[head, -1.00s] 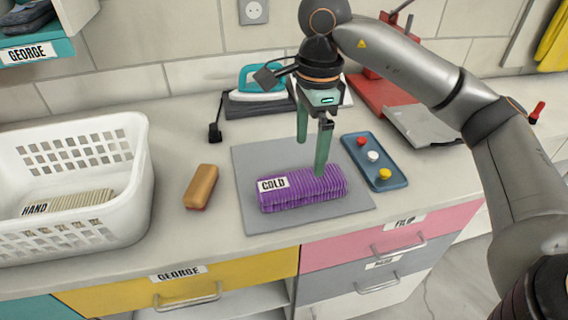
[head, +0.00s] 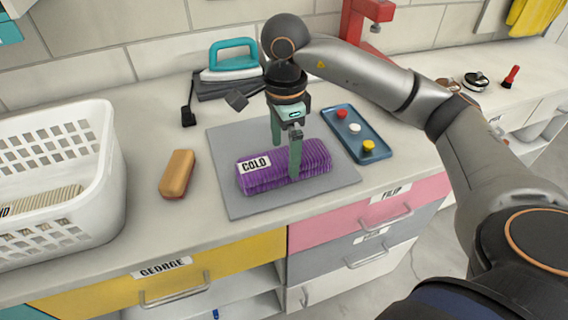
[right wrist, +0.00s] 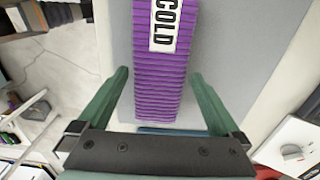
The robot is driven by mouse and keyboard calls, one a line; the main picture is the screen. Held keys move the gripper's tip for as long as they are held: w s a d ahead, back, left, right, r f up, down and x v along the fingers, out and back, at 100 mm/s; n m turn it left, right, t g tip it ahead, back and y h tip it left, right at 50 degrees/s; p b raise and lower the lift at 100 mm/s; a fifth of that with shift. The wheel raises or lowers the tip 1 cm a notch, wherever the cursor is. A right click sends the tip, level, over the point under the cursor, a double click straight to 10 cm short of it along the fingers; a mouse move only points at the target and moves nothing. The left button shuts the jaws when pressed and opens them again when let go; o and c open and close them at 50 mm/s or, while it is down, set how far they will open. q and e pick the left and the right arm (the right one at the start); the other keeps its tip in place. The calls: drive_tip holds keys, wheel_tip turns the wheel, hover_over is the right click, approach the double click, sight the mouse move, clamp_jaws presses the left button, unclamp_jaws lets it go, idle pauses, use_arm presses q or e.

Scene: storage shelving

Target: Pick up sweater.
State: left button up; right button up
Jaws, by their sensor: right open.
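The purple ribbed sweater (head: 316,162) lies folded on a grey mat (head: 235,205) on the counter, with a white COLD label on its left part. My right gripper (head: 286,160) points down over the middle of the sweater, one finger on the near side and one at the far side. In the right wrist view, the sweater (right wrist: 160,95) runs between the two open fingers, with a gap on each side. The far fingertip is partly hidden in the head view. My left gripper is not in view.
A white basket (head: 105,160) stands at the left, with a tan brush-like block (head: 177,174) beside the mat. A blue tray (head: 340,133) with coloured knobs is close right of the sweater. An iron (head: 232,62) stands behind. Drawers are below the counter edge.

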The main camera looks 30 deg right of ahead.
sight(284, 156)
wheel_tip(284, 156, down, 3)
drive_tip(key=shift+a+f, duration=0.1)
drive_tip(key=shift+c, duration=0.2)
drive_tip(key=c, duration=1.4)
drive_tip(key=shift+c, duration=0.2)
